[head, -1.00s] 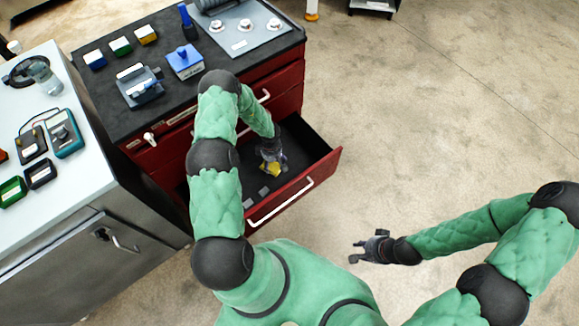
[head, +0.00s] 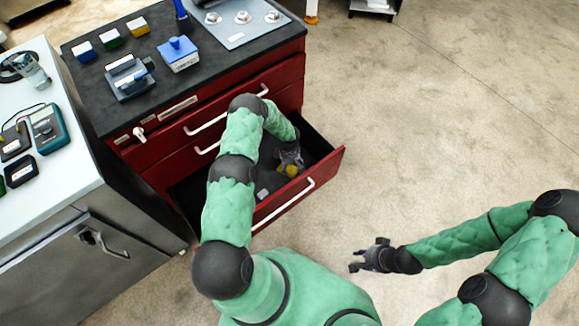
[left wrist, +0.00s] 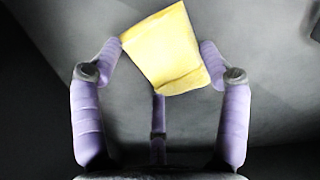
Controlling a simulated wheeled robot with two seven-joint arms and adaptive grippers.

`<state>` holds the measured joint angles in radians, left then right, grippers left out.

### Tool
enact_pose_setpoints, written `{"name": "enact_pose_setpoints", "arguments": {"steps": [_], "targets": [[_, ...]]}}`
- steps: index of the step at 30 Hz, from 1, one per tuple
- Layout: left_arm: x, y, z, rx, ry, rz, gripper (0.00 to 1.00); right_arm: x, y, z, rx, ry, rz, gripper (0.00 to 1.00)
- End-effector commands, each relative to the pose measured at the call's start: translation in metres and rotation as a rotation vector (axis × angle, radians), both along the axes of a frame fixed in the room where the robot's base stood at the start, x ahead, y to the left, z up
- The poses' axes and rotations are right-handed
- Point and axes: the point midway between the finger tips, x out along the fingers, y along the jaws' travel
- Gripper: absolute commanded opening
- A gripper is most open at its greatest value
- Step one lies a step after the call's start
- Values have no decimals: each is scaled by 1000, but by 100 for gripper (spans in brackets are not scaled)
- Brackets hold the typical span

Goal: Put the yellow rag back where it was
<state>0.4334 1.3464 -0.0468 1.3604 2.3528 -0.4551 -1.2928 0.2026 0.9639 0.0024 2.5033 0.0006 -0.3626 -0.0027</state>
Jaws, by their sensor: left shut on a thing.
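The yellow rag (head: 291,170) is at the fingertips of my left gripper (head: 290,164), inside the open red drawer (head: 322,165). In the left wrist view, the folded, tilted rag (left wrist: 163,45) sits between the purple fingers of my left gripper (left wrist: 162,52), which is shut on it. The drawer floor is behind the rag; I cannot tell whether the rag touches it. My right gripper (head: 367,257) is open and empty, over the bare floor to the right of the drawer.
A small grey piece (head: 262,194) lies in the drawer. The dark cabinet top (head: 215,75) holds a blue box (head: 178,54), a grey device (head: 130,77) and several small boxes. A white-topped bench (head: 75,120) stands left. The floor (head: 430,110) to the right is clear.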

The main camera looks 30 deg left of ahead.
Motion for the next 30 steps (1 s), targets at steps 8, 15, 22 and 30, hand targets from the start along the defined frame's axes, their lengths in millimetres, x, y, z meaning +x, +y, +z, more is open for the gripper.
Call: {"name": "enact_pose_setpoints", "arguments": {"steps": [8, 15, 22, 30], "targets": [[1, 1, -1, 1, -2, 0, 45, 0, 0, 0, 0, 0, 0, 30], [0, 0, -3, 1, -1, 0, 99, 0, 0, 0, 0, 0, 0, 30], [0, 1, -3, 1, -1, 0, 99, 0, 0, 0, 0, 0, 0, 30], [1, 1, 12, 2, -3, 0, 99, 0, 0, 6, 0, 0, 0, 30]]}}
